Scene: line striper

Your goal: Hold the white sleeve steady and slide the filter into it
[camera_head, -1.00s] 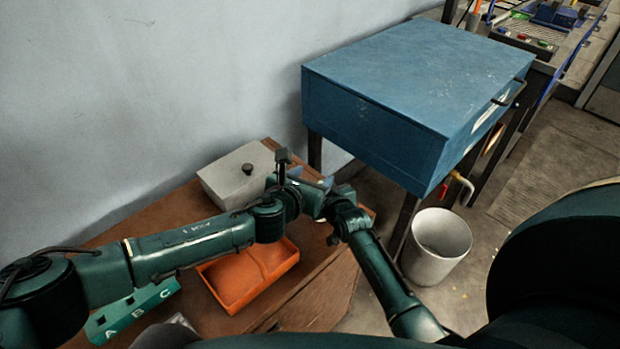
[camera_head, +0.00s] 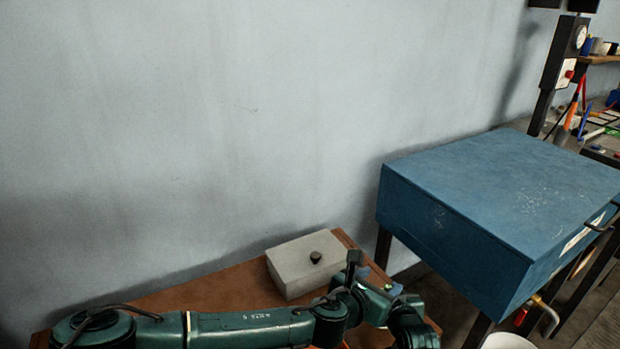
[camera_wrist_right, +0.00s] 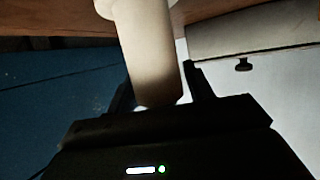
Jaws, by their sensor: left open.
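In the right wrist view a pale, off-white cylinder with a wider collar (camera_wrist_right: 150,50), which looks like the white sleeve, stands between the two dark fingers of my right gripper (camera_wrist_right: 160,93). The fingers lie close along both its sides, and it appears gripped. In the head view my left arm reaches in from the left, and my left gripper (camera_head: 370,275) is partly seen beside the grey box, small and partly covered by arm links. It is open. The right gripper is hidden in the head view. I cannot make out the filter for certain.
A grey box with a black knob (camera_head: 292,268) sits on the brown table (camera_head: 180,297) behind my arms, close to the wall. A large blue cabinet (camera_head: 480,215) stands to the right. The rim of a white bin (camera_head: 508,342) shows at the bottom edge.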

